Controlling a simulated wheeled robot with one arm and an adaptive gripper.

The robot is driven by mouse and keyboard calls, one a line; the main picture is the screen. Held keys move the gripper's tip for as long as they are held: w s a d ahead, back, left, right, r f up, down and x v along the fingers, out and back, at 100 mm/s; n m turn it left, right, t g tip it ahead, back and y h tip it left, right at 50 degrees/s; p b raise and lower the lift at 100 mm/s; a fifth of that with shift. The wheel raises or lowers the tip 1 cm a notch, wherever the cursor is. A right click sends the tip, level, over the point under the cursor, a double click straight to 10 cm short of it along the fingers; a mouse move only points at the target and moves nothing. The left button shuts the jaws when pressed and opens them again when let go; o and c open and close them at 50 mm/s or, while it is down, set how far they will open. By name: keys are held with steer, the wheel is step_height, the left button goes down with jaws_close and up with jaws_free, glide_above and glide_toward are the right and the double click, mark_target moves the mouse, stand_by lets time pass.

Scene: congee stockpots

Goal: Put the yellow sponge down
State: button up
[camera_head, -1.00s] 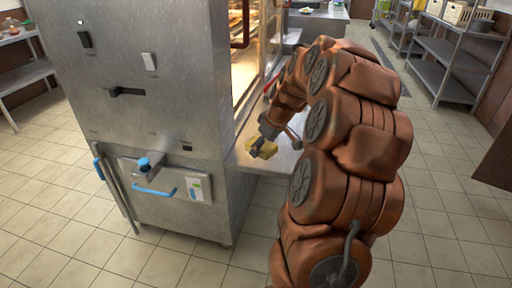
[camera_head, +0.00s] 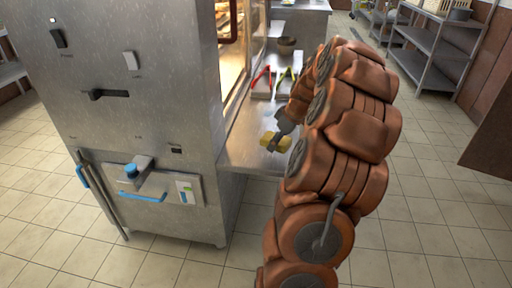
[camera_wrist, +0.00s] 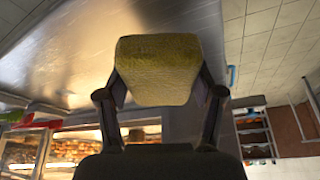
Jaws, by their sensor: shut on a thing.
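The yellow sponge (camera_head: 268,139) is held at the end of my arm, over the near part of the steel counter (camera_head: 240,157). My gripper (camera_head: 276,145) is shut on it. In the wrist view the sponge (camera_wrist: 157,68) is a rounded yellow block between the two dark fingers of my gripper (camera_wrist: 158,88). The steel counter (camera_wrist: 150,30) shows behind it. I cannot tell whether the sponge touches the counter.
A tall steel cabinet (camera_head: 130,110) stands to the left. Shelves (camera_head: 438,50) stand at the back right.

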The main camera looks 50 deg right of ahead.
glide_above(254, 150)
steer(key=s, duration=0.1)
steer(key=shift+s+d+f+b, duration=0.1)
steer(key=shift+s+f+b, duration=0.05)
steer(key=shift+f+b, duration=0.65)
steer(key=shift+f, duration=1.35)
steer(key=shift+f+b, duration=0.3)
steer(key=shift+f, duration=0.15)
steer(key=o, duration=1.1)
steer(key=shift+f, duration=0.15)
steer(key=shift+r, duration=0.4)
steer(key=p+v, duration=0.2)
steer(key=v, duration=1)
steer(key=shift+r, duration=0.2)
